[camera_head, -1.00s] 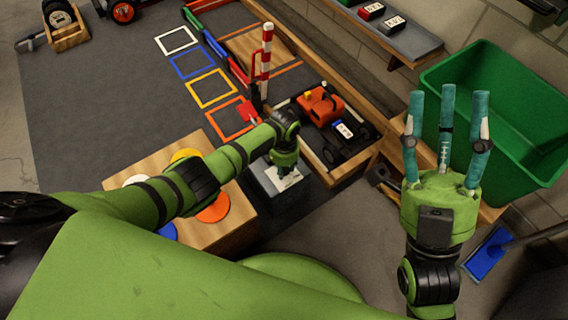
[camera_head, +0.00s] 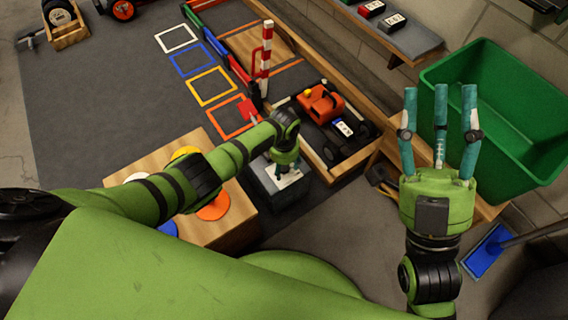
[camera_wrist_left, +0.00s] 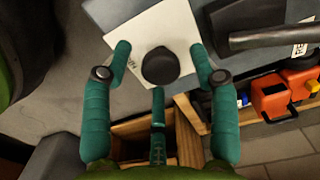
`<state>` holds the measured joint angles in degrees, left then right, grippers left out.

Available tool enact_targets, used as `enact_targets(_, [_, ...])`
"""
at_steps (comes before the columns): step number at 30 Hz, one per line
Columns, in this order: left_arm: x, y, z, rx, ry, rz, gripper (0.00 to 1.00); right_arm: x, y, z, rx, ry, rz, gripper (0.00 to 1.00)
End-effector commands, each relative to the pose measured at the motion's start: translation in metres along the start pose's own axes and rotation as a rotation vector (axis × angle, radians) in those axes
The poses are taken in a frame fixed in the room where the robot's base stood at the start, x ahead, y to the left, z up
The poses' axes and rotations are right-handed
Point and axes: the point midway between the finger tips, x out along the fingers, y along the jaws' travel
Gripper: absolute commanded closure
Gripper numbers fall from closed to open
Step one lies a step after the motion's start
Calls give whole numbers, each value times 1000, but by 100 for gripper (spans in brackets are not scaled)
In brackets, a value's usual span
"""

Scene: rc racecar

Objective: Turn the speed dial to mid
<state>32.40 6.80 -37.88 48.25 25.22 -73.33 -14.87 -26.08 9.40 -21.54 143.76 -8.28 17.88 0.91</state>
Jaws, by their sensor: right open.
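The speed dial is a dark round knob (camera_wrist_left: 160,66) on a white plate (camera_wrist_left: 138,28), seen in the left wrist view. The plate lies on top of a grey box (camera_head: 266,187) in the head view. My left gripper (camera_head: 285,168) is over this box, pointing down. In the left wrist view its teal fingers (camera_wrist_left: 160,58) are spread around the knob, with gaps visible between them and it. The dial's scale marks and pointer cannot be made out. My right gripper (camera_head: 440,125) is raised with its fingers up, open and empty.
An orange and black racecar (camera_head: 340,123) sits in a wooden-edged bay behind the box. A wooden board with coloured discs (camera_head: 214,208) is left of the box. A green bin (camera_head: 500,120) stands behind my right gripper. A red-and-white post (camera_head: 266,50) rises behind the box.

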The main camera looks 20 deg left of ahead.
Motion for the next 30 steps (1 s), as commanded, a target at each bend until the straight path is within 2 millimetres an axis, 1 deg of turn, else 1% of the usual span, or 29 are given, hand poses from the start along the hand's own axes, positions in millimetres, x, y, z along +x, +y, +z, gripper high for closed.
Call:
enact_targets(7, [-3, -1, 0, -1, 1, 0, 40, 0, 0, -1, 0, 3, 0, 50])
enact_targets(11, [-13, -1, -1, -1, 3, 0, 40, 0, 0, -1, 0, 3, 0, 50])
enact_targets(14, [-27, -1, -1, 1, 5, -2, 40, 0, 0, -1, 0, 3, 0, 50])
enact_targets(24, [-93, 0, 0, 1, 4, -2, 40, 0, 0, 0, 0, 2, 0, 50])
enact_targets(27, [-108, -1, -1, 0, 3, -2, 40, 0, 0, 0, 0, 2, 0, 50])
enact_targets(30, [-116, 0, 0, -1, 2, -1, 40, 0, 0, 0, 0, 2, 0, 50])
